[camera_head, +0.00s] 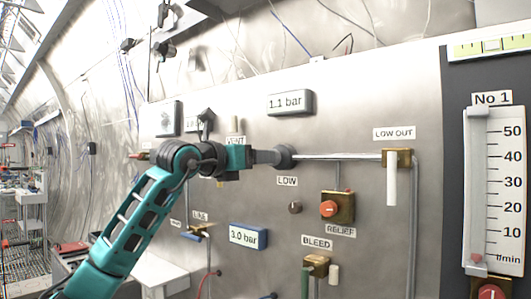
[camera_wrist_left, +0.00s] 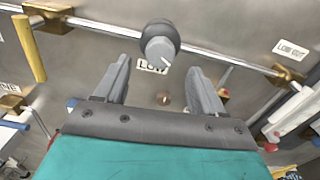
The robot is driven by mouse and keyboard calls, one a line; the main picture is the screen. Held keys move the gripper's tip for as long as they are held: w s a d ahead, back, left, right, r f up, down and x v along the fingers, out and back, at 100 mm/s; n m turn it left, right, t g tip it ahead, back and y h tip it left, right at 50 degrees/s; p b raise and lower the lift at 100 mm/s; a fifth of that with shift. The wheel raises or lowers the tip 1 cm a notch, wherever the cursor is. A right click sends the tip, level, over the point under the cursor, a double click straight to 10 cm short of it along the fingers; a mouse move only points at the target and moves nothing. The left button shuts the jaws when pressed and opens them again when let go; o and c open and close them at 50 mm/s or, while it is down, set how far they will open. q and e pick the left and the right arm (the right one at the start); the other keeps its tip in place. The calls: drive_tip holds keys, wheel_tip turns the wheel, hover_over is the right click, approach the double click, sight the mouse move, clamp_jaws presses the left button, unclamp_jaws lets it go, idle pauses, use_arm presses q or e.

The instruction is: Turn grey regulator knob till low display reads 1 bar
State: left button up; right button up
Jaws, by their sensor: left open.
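The grey regulator knob (camera_head: 285,157) sits on the steel panel above the LOW label (camera_head: 287,181). In the left wrist view the knob (camera_wrist_left: 160,46) is round, with a white pointer mark slanting to the lower right. The display above it (camera_head: 290,102) reads 1.1 bar. My left gripper (camera_head: 268,157) is at the knob's left side in the head view. In the left wrist view my left gripper (camera_wrist_left: 161,70) has its fingers apart, and the knob lies just beyond and between their tips. I cannot tell whether they touch it. My right gripper is not in view.
A pipe runs right from the knob to the LOW OUT valve with a white handle (camera_head: 392,178). Below are a red relief knob (camera_head: 329,208), a bleed valve (camera_head: 317,264) and a display reading 3.0 bar (camera_head: 248,236). A flow gauge (camera_head: 496,185) stands at the right.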

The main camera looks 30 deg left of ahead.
use_arm(q)
drive_tip(key=shift+w+d+p, duration=0.2)
drive_tip(key=shift+w+p, duration=0.25)
drive_tip(key=shift+w, duration=1.9)
